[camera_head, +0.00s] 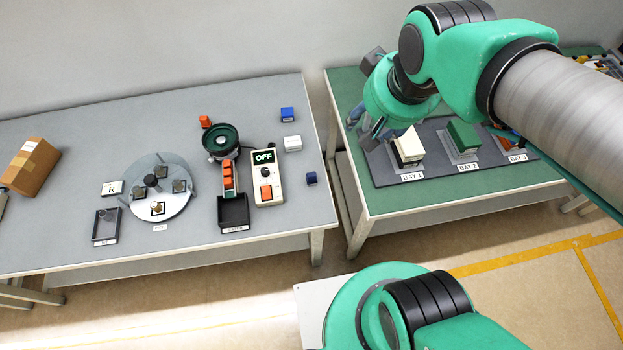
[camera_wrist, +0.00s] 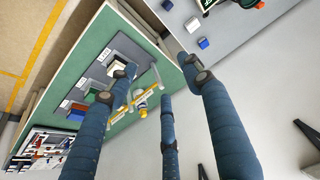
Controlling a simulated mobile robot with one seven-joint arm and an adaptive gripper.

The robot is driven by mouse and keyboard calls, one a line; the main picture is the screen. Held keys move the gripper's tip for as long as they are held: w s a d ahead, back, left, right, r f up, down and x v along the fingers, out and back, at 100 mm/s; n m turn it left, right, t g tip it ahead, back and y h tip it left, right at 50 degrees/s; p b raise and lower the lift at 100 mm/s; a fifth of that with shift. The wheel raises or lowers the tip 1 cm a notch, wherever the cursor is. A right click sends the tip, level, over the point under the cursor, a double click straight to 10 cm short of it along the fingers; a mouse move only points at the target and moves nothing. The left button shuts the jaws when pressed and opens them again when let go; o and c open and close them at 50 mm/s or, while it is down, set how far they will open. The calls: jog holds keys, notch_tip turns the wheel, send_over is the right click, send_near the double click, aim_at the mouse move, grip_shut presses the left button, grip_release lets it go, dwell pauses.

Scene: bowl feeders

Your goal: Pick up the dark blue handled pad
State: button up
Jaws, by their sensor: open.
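I cannot clearly make out a dark blue pad with a handle. A small dark blue block (camera_head: 311,178) lies near the right edge of the grey table; no handle can be told on it. In the wrist view a small blue and white item (camera_wrist: 140,103) with yellow parts beside it stands on the green table, partly between my fingers and too small to identify. My gripper (camera_head: 372,125) is above the left part of the green table, near Bay 1. Its blue fingers are spread and empty in the wrist view (camera_wrist: 155,88).
The green table (camera_head: 400,203) holds a cream block (camera_head: 408,147), a green block (camera_head: 463,136) and an orange item in labelled bays. The grey table (camera_head: 80,120) carries a feeder bowl (camera_head: 221,141), control box (camera_head: 267,187), round plate and brighter blue block (camera_head: 287,114). A gap separates the tables.

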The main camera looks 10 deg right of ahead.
jog(key=w+a+f+g+b, duration=0.1)
jog(key=w+a+f, duration=0.1)
jog(key=w+f, duration=0.3)
jog(key=w+a+f+g, duration=0.1)
jog(key=w+a+f, duration=0.15)
jog(key=f, duration=0.45)
jog(key=g+b, duration=0.1)
jog(key=b, duration=0.1)
send_over(312, 175)
jog(key=s, duration=0.2)
notch_tip(312, 175, down, 16)
jog(key=shift+w+f+n, duration=0.1)
jog(key=shift+f+n, duration=0.05)
jog(key=shift+n, duration=0.15)
jog(key=shift+d+f, duration=0.1)
jog(key=shift+f, duration=0.05)
jog(key=shift+w+f+b, duration=0.2)
jog(key=shift+f+b, duration=0.1)
jog(key=shift+f, duration=1.05)
jog(key=shift+w+f+b, duration=0.25)
jog(key=shift+f, duration=1.15)
jog(key=shift+w+f+b, duration=0.2)
jog(key=shift+f+b, duration=0.1)
jog(key=shift+f, duration=1.05)
jog(key=shift+w+f+b, duration=0.2)
jog(key=shift+f+b, duration=0.3)
jog(key=shift+f, duration=0.8)
jog(key=shift+w+f+b, duration=0.15)
jog(key=shift+f+b, duration=0.35)
jog(key=shift+f, duration=0.8)
